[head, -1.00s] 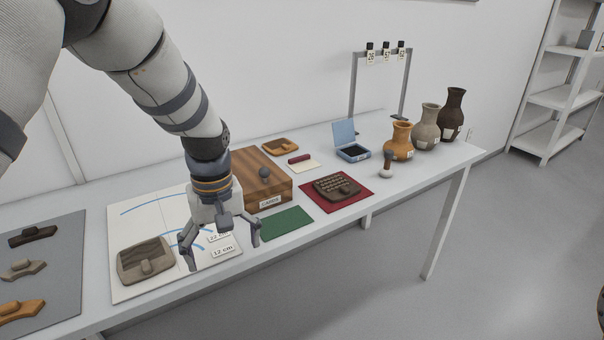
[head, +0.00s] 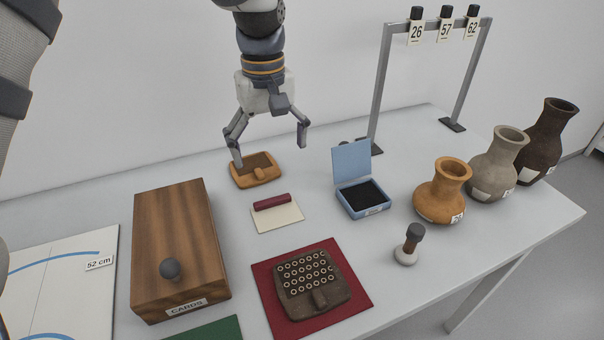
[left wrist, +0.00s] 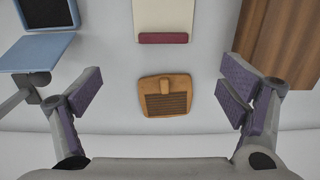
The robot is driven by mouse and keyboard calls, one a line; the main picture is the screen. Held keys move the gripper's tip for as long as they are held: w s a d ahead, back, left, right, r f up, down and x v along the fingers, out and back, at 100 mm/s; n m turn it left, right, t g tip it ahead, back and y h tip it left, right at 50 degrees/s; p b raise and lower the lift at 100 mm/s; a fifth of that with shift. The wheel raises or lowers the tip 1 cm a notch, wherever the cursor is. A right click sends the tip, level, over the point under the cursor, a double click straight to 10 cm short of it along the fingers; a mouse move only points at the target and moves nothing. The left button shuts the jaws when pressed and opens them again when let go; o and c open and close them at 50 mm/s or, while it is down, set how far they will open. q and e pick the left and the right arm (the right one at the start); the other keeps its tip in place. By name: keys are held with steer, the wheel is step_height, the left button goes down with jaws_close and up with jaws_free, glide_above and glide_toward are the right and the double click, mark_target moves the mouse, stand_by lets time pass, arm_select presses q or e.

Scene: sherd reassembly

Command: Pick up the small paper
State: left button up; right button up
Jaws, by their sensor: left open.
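The small cream paper (head: 277,217) lies flat on the table, with a dark red bar (head: 273,202) across its far edge. It also shows at the top of the left wrist view (left wrist: 160,18). My right gripper is not in view.
A wooden card box (head: 180,240) stands left of the paper, an open blue ink box (head: 362,196) right. A dark studded piece on a red mat (head: 352,290) lies in front. A stamp (head: 408,245), vases (head: 443,190) and a metal tag frame (head: 381,90) stand further right.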

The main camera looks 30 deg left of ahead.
mark_target(272, 200)
arm_select(q)
steer(key=f, duration=0.8)
steer(key=s+f+b, duration=0.1)
steer(key=f, duration=0.2)
steer(key=shift+f, duration=0.4)
steer(key=shift+w, duration=0.1)
steer(key=c, duration=1)
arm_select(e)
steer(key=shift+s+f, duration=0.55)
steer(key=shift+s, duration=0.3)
